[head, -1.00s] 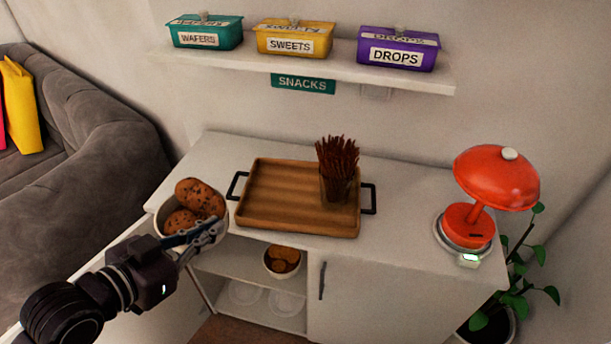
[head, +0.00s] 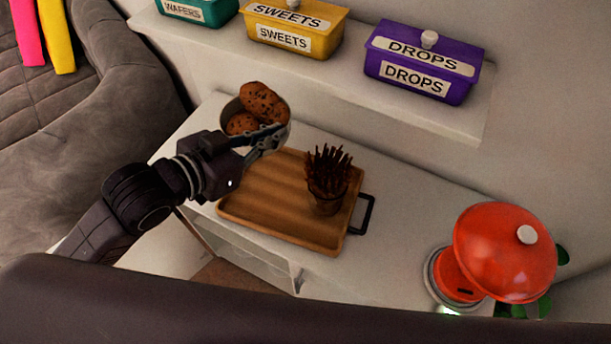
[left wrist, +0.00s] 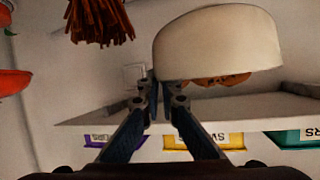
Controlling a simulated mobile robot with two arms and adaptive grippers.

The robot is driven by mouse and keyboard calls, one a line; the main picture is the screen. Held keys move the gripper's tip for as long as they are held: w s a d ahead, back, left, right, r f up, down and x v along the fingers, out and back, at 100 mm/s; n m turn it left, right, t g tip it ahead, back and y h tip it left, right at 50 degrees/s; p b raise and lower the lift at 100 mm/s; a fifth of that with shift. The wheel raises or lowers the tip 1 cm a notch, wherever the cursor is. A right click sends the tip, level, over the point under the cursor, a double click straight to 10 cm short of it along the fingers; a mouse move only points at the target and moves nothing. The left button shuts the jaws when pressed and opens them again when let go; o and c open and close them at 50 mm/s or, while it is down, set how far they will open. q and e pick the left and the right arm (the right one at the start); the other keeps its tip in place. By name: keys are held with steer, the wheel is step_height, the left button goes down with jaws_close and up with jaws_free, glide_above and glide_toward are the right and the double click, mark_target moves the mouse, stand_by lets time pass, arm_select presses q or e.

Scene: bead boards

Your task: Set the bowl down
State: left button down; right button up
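My left gripper (head: 268,138) is shut on the rim of a cream bowl (head: 229,112) with large chocolate-chip cookies (head: 262,102) in it. The bowl is near the back left of the wooden tray (head: 250,215); whether it hangs above the tray or behind it is hard to tell, as the gripper hides part of it. In the left wrist view, which is upside down, the bowl (left wrist: 212,45) shows beside the fingertips (left wrist: 163,90). A glass of dark sticks (head: 326,190) stands at the tray's right end. My right gripper is not in view.
The tray lies on a white cabinet top (head: 390,235). Above the back is a shelf (head: 350,85) with teal, yellow and purple (head: 425,65) boxes. The middle of the tray is clear.

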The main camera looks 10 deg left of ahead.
mark_target(273, 149)
arm_select(q)
steer(key=shift+f+b, duration=0.4)
steer(key=f+b, duration=0.2)
steer(key=b, duration=0.1)
steer(key=shift+s+a+f, duration=0.2)
steer(key=shift+s+f, duration=0.15)
steer(key=shift+f, duration=0.05)
steer(key=shift+w+f+p, duration=0.1)
steer(key=shift+f+p, duration=0.3)
steer(key=shift+f, duration=7.55)
steer(key=shift+f, duration=0.2)
steer(key=c, duration=2.2)
jaws_free()
steer(key=shift+o, duration=0.2)
